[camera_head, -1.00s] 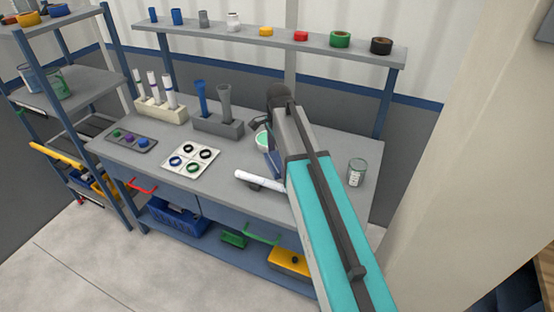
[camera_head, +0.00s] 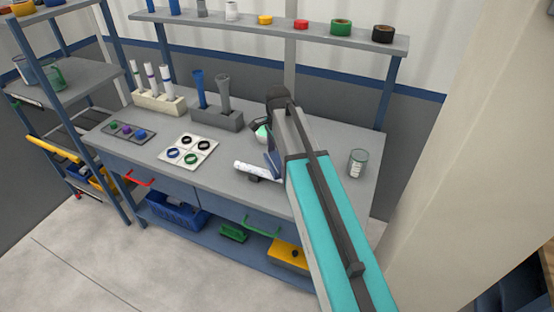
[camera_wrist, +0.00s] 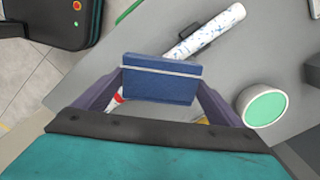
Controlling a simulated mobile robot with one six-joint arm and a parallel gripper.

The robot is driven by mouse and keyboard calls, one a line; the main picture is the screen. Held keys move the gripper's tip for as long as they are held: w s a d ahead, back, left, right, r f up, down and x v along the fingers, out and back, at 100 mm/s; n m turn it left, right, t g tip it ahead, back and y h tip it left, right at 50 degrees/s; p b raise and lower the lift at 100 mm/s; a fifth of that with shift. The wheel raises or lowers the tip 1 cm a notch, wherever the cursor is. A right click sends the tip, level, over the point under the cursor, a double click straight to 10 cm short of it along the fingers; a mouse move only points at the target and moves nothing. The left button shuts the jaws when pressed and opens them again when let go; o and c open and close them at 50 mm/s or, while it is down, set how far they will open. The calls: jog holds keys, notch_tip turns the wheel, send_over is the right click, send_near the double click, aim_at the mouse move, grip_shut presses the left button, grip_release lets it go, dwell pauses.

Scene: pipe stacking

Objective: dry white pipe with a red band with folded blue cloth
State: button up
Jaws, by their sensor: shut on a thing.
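My gripper (camera_wrist: 160,92) is shut on the folded blue cloth (camera_wrist: 160,80), a thick pad with a pale stripe along its upper edge. In the wrist view the cloth hides the middle of the white pipe (camera_wrist: 208,32), which has blue specks on its surface. Part of its red band (camera_wrist: 118,97) shows at the cloth's lower left. I cannot tell whether cloth and pipe touch. In the head view the pipe (camera_head: 257,171) lies on a dark holder near the bench's front edge, and my arm covers its right end.
A can (camera_head: 357,162) stands right of my arm, and a green-topped container (camera_wrist: 264,106) is close right of my gripper. Left on the bench are a pale rack (camera_head: 160,104) of white pipes, a grey rack (camera_head: 217,120) and a ring board (camera_head: 188,150).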

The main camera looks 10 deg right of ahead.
aim_at(279, 168)
jog(key=shift+s, duration=0.1)
jog(key=n, duration=0.2)
jog(key=r+n, duration=0.1)
jog(key=n, duration=0.1)
jog(key=s+n, duration=0.1)
jog(key=shift+r+n, duration=0.15)
jog(key=shift+n, duration=0.25)
jog(key=n, duration=0.3)
jog(key=s+r+n+b, duration=0.1)
jog(key=n, duration=0.1)
jog(key=shift+s+r, duration=0.1)
jog(key=n, duration=0.4)
jog(key=s+r+n, duration=0.1)
jog(key=shift+a+n, duration=0.15)
jog(key=shift+n, duration=0.25)
jog(key=n, duration=0.3)
jog(key=s+r+n, duration=0.1)
jog(key=n, duration=0.1)
jog(key=shift+b, duration=0.35)
jog(key=shift+s, duration=0.15)
